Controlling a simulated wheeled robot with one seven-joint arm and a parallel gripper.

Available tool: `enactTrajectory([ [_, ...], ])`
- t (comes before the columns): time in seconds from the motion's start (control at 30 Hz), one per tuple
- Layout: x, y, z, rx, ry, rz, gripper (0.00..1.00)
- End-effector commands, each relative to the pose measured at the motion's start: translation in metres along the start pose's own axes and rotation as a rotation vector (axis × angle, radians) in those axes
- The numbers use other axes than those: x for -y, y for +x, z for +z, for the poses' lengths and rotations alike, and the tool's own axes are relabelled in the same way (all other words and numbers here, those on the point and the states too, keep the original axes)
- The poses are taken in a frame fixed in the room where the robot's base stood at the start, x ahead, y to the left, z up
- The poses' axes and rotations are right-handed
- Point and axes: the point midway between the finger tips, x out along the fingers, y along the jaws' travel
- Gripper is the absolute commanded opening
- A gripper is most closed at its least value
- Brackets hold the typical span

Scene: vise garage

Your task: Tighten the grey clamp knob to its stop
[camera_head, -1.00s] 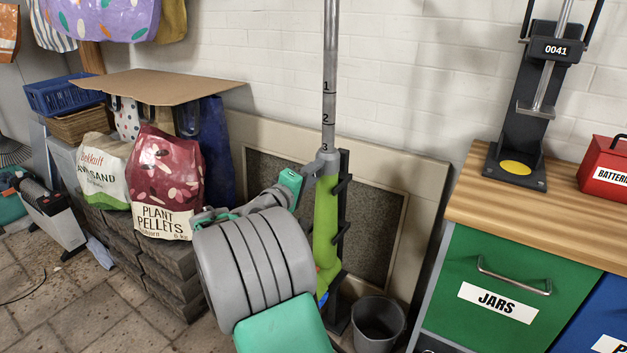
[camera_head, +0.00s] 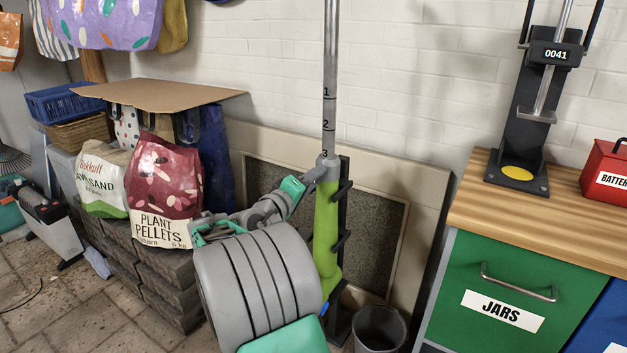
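A pole with a grey tube (camera_head: 330,60) and a lime-green lower sleeve (camera_head: 326,235) stands upright against a black rack. A grey collar (camera_head: 328,163) sits where the tube enters the sleeve. A small grey part, which looks like the clamp knob (camera_head: 313,174), sticks out from the collar's left side. My gripper (camera_head: 304,181), grey and teal, reaches up to it from the lower left, at or almost touching the knob. My own arm and the small size hide the fingers, so I cannot tell whether they are closed around the knob.
A grey bucket (camera_head: 379,330) stands right of the pole's foot. A wooden-topped cabinet (camera_head: 500,210) is at right. A framed panel (camera_head: 370,235) leans on the wall behind the pole. Paving blocks with the pellet bag (camera_head: 165,190) stand at left.

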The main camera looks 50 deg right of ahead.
Motion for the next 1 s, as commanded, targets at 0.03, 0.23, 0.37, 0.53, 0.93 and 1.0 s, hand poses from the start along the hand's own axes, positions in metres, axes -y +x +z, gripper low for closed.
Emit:
enactTrajectory([
  [0.03,0.0,0.0,0.0,0.0,-0.001,0.0,0.43],
  [0.23,0.0,0.0,0.0,0.001,-0.001,0.001,0.55],
  [0.37,0.0,0.0,0.0,0.001,-0.001,0.001,0.55],
  [0.53,-0.001,-0.011,-0.001,-0.001,-0.002,0.0,0.55],
  [0.93,0.0,-0.077,0.0,-0.001,-0.001,0.0,0.55],
  [1.0,0.0,-0.079,0.0,0.0,-0.001,0.001,0.55],
])
